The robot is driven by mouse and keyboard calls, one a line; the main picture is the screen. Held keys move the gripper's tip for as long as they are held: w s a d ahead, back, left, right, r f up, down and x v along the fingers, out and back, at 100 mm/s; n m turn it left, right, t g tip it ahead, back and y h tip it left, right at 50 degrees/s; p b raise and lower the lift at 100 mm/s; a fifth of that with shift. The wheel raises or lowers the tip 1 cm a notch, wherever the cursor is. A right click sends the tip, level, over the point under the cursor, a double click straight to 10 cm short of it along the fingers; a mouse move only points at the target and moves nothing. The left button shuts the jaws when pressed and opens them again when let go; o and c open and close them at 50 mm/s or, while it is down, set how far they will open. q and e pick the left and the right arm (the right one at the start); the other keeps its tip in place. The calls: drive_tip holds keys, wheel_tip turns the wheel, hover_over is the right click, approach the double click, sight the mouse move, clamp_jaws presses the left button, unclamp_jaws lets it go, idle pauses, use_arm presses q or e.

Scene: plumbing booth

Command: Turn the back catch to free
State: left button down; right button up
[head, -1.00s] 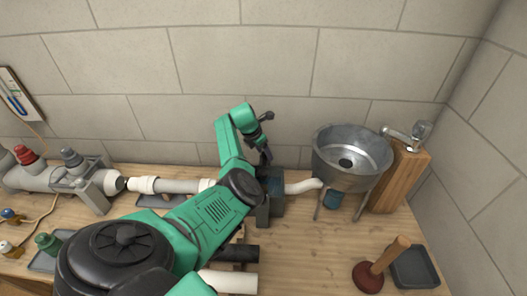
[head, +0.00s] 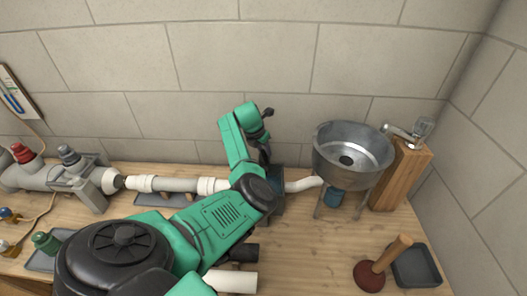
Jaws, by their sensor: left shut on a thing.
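A dark teal block (head: 277,204) sits on the bench in the pipe line, between the white pipe (head: 175,184) and the bent white outlet pipe (head: 303,184). My green left arm crosses in front and hides much of the block. My left gripper (head: 264,158) points down at the back of the block, its dark fingers partly hidden by my arm. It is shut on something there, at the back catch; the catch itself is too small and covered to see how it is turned. My right gripper is not in view.
A metal basin (head: 352,155) on legs stands just right of the block, beside a wooden post with a tap (head: 402,172). A plunger (head: 382,264) and grey tray (head: 415,265) lie at front right. The stone wall is close behind.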

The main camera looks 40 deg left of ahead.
use_arm(q)
drive_tip(key=shift+d+f+n+y+b, duration=0.15)
drive_tip(key=shift+n+y+b, duration=0.25)
drive_tip(key=shift+n+b, duration=0.4)
drive_tip(key=n+g+y+b, duration=0.1)
drive_tip(key=n+b, duration=0.3)
drive_tip(key=n+g+y+b, duration=0.1)
drive_tip(key=n+b, duration=0.4)
drive_tip(key=shift+w+d+y, duration=0.1)
drive_tip(key=shift+w+y, duration=0.1)
drive_tip(key=shift+y, duration=0.2)
drive_tip(key=n+g+b, duration=0.1)
drive_tip(key=n, duration=0.1)
drive_tip(key=shift+n+b, duration=0.3)
drive_tip(key=shift+b, duration=0.1)
drive_tip(key=shift+r+n+g+y+b, duration=0.2)
drive_tip(key=shift+n+g+y+b, duration=0.15)
drive_tip(key=shift+n, duration=0.65)
drive_tip(key=shift+w, duration=0.1)
drive_tip(key=c, duration=0.5)
unclamp_jaws()
drive_tip(key=shift+d+r, duration=0.1)
